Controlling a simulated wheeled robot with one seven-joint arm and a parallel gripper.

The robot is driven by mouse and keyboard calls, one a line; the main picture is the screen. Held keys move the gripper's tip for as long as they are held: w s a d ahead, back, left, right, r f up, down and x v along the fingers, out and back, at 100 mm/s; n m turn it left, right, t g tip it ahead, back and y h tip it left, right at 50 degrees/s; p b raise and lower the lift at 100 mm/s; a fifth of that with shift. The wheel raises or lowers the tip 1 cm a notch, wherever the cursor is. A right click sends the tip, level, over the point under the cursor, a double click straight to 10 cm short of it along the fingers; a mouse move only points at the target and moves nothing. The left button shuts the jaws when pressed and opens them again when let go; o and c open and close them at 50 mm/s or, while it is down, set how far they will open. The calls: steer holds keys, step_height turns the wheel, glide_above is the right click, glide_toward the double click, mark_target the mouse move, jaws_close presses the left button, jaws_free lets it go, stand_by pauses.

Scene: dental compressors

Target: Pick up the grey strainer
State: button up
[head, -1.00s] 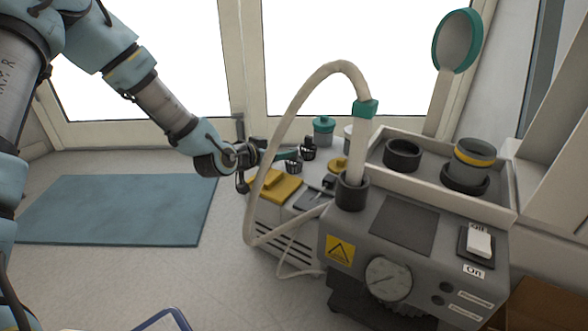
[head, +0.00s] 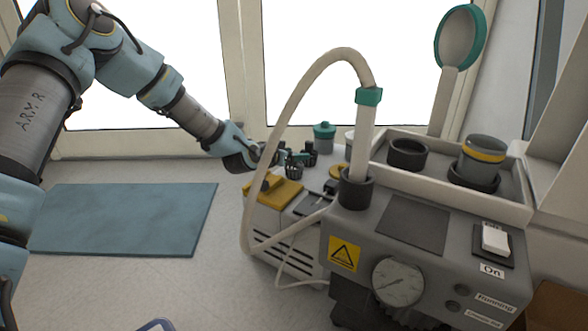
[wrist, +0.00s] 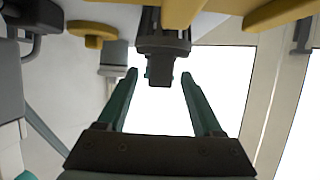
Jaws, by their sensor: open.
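A small dark grey basket-like piece (head: 293,170), which looks like the strainer, stands on the white unit behind the hose in the head view. A second dark piece (head: 311,153) stands just behind it; which one is the strainer is hard to tell at this size. My gripper (head: 294,156) is at these pieces, its teal fingers partly overlapping them. In the wrist view, a dark grey ribbed piece (wrist: 163,45) appears upside down between and beyond the open fingertips (wrist: 159,76). No grip on it shows, and contact cannot be told.
A pale hose (head: 290,120) arches in front of my gripper. A yellow block (head: 272,190) and a green-lidded jar (head: 324,138) are close by. The grey compressor (head: 420,255) with gauge stands at right.

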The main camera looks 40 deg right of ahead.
jaws_close()
stand_by(0.4)
